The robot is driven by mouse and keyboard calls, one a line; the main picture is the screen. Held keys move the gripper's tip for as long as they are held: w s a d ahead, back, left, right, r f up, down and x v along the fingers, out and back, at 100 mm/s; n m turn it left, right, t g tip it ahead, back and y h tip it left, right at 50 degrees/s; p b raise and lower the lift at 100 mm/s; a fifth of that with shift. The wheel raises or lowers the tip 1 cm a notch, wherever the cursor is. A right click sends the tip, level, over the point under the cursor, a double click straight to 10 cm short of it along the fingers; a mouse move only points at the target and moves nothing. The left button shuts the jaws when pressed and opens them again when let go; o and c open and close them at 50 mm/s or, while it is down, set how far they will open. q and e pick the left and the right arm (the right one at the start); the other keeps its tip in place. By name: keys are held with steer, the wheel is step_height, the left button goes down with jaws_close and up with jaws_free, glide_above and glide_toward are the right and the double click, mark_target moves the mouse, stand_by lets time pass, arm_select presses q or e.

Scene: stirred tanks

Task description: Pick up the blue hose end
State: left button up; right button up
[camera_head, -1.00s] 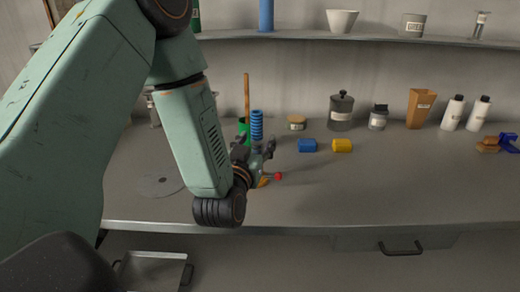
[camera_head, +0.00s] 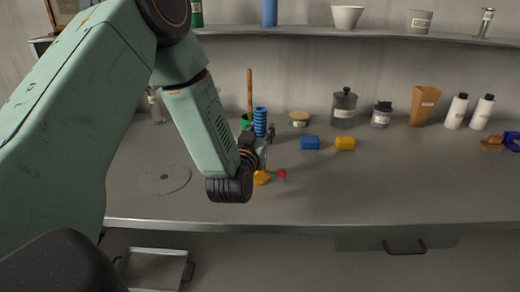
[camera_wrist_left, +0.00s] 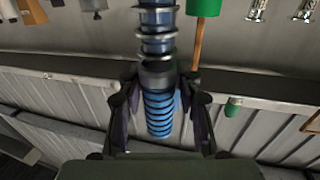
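The blue hose end (camera_head: 260,121) is a ribbed blue piece standing upright on the left part of the worktop. In the wrist view the ribbed blue length (camera_wrist_left: 160,112) runs between my fingers, with a grey collar (camera_wrist_left: 157,74) and wider blue rings above it in the picture. My left gripper (camera_head: 264,140) is at the hose end in the head view. In the wrist view the left gripper (camera_wrist_left: 160,95) is open, one dark finger on each side of the hose, with a narrow gap showing. My right gripper is not in view.
An orange piece (camera_head: 262,178) and a red ball (camera_head: 282,174) lie in front. Blue (camera_head: 310,143) and yellow (camera_head: 345,144) cylinders lie to the right. The right front worktop is clear.

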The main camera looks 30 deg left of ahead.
arm_select(q)
steer(key=shift+s+d+r, duration=0.2)
steer(key=shift+d, duration=0.1)
steer(key=shift+c, duration=2.2)
steer(key=shift+w+a+f, duration=0.1)
steer(key=shift+a+f, duration=0.05)
steer(key=shift+a, duration=0.15)
jaws_close()
steer(key=shift+d, duration=0.1)
steer(key=shift+d, duration=0.1)
